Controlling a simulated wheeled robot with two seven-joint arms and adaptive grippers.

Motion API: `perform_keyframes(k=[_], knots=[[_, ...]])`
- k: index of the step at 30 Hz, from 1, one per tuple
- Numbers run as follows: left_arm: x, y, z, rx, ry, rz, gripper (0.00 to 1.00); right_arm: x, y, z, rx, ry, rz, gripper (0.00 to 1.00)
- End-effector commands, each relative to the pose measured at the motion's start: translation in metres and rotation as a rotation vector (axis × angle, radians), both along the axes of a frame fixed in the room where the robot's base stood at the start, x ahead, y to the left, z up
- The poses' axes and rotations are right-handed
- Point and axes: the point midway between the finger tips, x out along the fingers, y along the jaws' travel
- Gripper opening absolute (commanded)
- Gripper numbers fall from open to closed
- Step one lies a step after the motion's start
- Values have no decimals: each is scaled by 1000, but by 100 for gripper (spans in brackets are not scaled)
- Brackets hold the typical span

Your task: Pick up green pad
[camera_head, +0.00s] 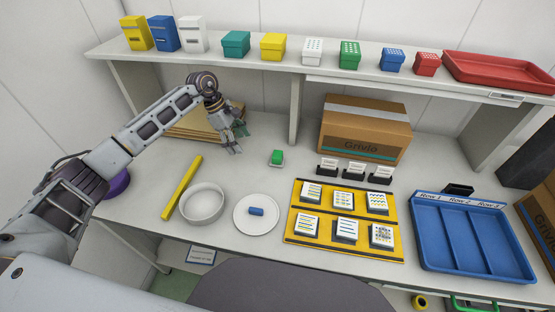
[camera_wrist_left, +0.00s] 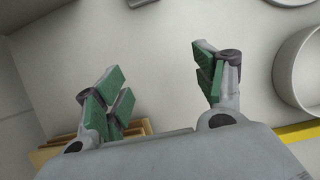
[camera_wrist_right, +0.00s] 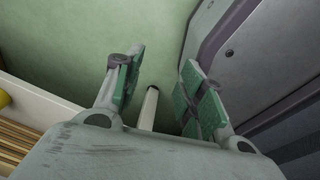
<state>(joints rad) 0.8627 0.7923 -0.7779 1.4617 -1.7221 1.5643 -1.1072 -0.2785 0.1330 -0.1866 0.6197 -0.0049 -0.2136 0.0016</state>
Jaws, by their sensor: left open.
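A small green pad (camera_head: 277,157) with a pale edge sits on the desk, left of the yellow board. My left gripper (camera_head: 235,138) is open and empty, to the left of the green pad and apart from it. In the left wrist view its spread fingers (camera_wrist_left: 160,82) have bare desk between them. A small dark object cut off at that view's top edge (camera_wrist_left: 138,2) may be the pad; I cannot tell. My right gripper (camera_wrist_right: 160,80) is open and empty over the green floor, outside the head view.
A yellow bar (camera_head: 182,187), a white bowl (camera_head: 191,207) and a white plate (camera_head: 242,223) with a blue piece are in front. A yellow board (camera_head: 292,236) with cards and a blue tray (camera_head: 430,262) lie right. A cardboard box (camera_head: 362,136) and raised shelf (camera_head: 290,63) stand behind.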

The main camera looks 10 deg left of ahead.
Motion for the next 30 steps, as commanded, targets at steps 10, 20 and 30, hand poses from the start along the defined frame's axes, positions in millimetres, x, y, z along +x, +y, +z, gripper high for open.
perform_keyframes(k=[10,20,30], knots=[[0,-11,1,-1,1,-1,70,-11,3,1,3,14,0,40],[0,-53,1,-2,1,-3,70,-8,6,9,6,11,-1,40],[0,-95,1,-2,1,-3,70,0,21,16,23,2,-3,40]])
